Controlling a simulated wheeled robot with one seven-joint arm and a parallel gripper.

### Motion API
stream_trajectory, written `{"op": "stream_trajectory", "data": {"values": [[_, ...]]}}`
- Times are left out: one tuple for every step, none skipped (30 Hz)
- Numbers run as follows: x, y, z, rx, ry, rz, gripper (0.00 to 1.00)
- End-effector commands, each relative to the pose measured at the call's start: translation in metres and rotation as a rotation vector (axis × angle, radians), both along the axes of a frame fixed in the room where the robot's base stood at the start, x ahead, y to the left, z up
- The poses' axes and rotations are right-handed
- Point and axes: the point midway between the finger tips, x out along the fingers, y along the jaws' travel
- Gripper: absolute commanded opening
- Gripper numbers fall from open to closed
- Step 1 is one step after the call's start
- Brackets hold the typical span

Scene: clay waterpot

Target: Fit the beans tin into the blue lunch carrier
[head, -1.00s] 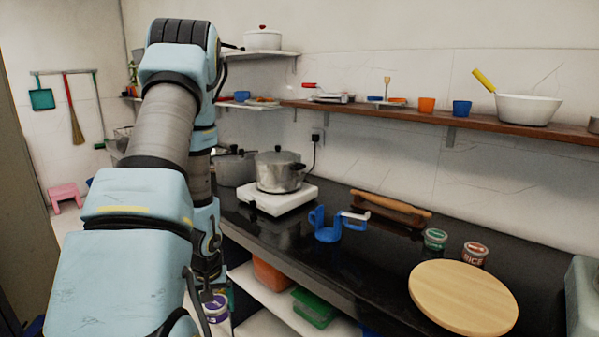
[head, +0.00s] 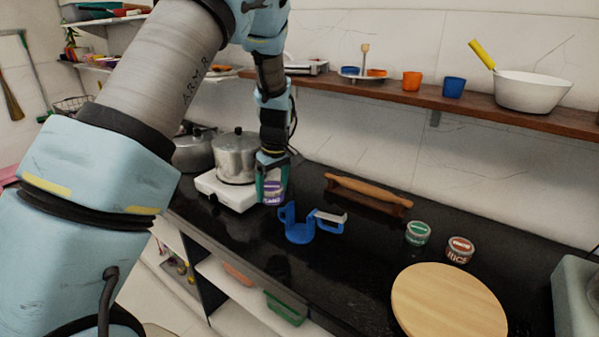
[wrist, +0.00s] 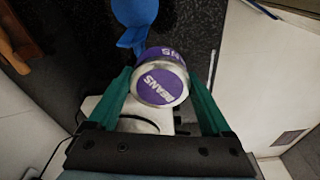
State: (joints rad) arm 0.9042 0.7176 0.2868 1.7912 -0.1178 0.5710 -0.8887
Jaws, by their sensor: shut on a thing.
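The beans tin (head: 273,192) has a purple label and lid. In the wrist view the tin (wrist: 160,84), marked BEANS, sits between the green fingers of my gripper (wrist: 160,90). My gripper (head: 272,186) is shut on it and holds it over the counter, beside the white stove. The blue lunch carrier (head: 300,232) stands on the black counter, just right of and nearer than the tin. It has a round base and an upright side, with a blue and white part at its right. In the wrist view part of the carrier (wrist: 135,14) shows at the top.
A pot (head: 236,158) stands on the white stove (head: 222,192) left of my gripper. A green tin (head: 417,233), a RICE tin (head: 459,250) and a round wooden board (head: 450,304) are to the right.

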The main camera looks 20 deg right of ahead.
Motion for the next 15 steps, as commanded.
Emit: {"op": "stream_trajectory", "data": {"values": [[-0.009, -0.019, 0.012, -0.001, -0.003, -0.003, 0.12], [-0.013, -0.028, 0.016, 0.000, -0.003, 0.000, 0.12], [-0.019, -0.038, 0.021, -0.001, -0.003, 0.003, 0.12], [-0.022, -0.044, 0.024, 0.000, -0.002, 0.006, 0.12], [-0.025, -0.050, 0.027, 0.000, -0.002, 0.009, 0.12], [-0.029, -0.056, 0.030, 0.000, -0.002, 0.009, 0.12], [-0.031, -0.059, 0.032, 0.001, -0.001, 0.011, 0.12], [-0.033, -0.062, 0.033, 0.001, -0.001, 0.012, 0.12], [-0.034, -0.064, 0.034, 0.001, -0.001, 0.015, 0.12], [-0.035, -0.065, 0.034, 0.001, -0.001, 0.016, 0.12], [-0.036, -0.066, 0.034, 0.001, -0.001, 0.016, 0.12], [-0.036, -0.067, 0.033, 0.001, -0.001, 0.016, 0.12], [-0.036, -0.067, 0.032, 0.001, -0.001, 0.016, 0.12], [-0.036, -0.067, 0.031, 0.001, -0.001, 0.017, 0.12], [-0.036, -0.066, 0.029, 0.001, -0.001, 0.016, 0.12]]}}
